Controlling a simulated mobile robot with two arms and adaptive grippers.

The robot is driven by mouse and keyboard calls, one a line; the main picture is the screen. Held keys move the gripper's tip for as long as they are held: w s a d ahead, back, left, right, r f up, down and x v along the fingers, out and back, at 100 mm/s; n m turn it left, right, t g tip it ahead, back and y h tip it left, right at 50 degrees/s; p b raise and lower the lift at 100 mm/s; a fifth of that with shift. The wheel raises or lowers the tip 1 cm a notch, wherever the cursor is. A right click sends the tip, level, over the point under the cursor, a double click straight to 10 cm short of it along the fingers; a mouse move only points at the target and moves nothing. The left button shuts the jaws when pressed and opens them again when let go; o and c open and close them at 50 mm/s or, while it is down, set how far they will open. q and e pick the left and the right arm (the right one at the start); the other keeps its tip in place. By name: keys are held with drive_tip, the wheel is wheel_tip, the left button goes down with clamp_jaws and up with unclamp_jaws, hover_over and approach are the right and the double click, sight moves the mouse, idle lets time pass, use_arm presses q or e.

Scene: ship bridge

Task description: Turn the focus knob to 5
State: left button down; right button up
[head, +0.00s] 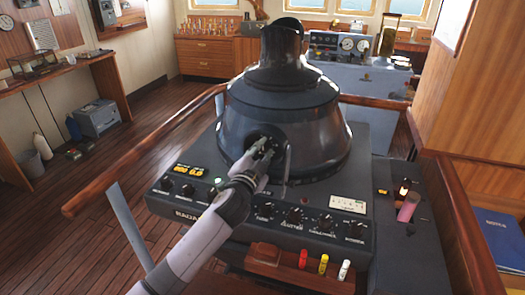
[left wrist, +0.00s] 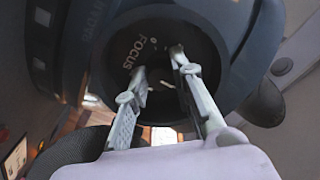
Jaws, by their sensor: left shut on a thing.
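The radar console (head: 300,175) has a large dark dome with a round dark opening on its near side. My left gripper (head: 263,150) reaches to this opening, and its fingers are shut on the focus knob there. In the left wrist view, the white word FOCUS shows on a dark round face (left wrist: 140,50). Both fingers (left wrist: 160,66) point into that face, one on each side of the small dark knob. The knob is mostly hidden by shadow and the fingers, and I cannot read its setting. My right gripper is not in view.
A row of black knobs (head: 293,215) runs along the console's front panel. Red, yellow and white items (head: 323,264) stand below it. A wooden rail (head: 150,155) curves around the console. A blue notebook (head: 499,238) lies at right. Open wooden floor shows at left.

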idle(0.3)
use_arm(q)
drive_tip(key=c, duration=1.4)
unclamp_jaws()
drive_tip(key=shift+o, duration=0.2)
drive_tip(key=v, duration=1.2)
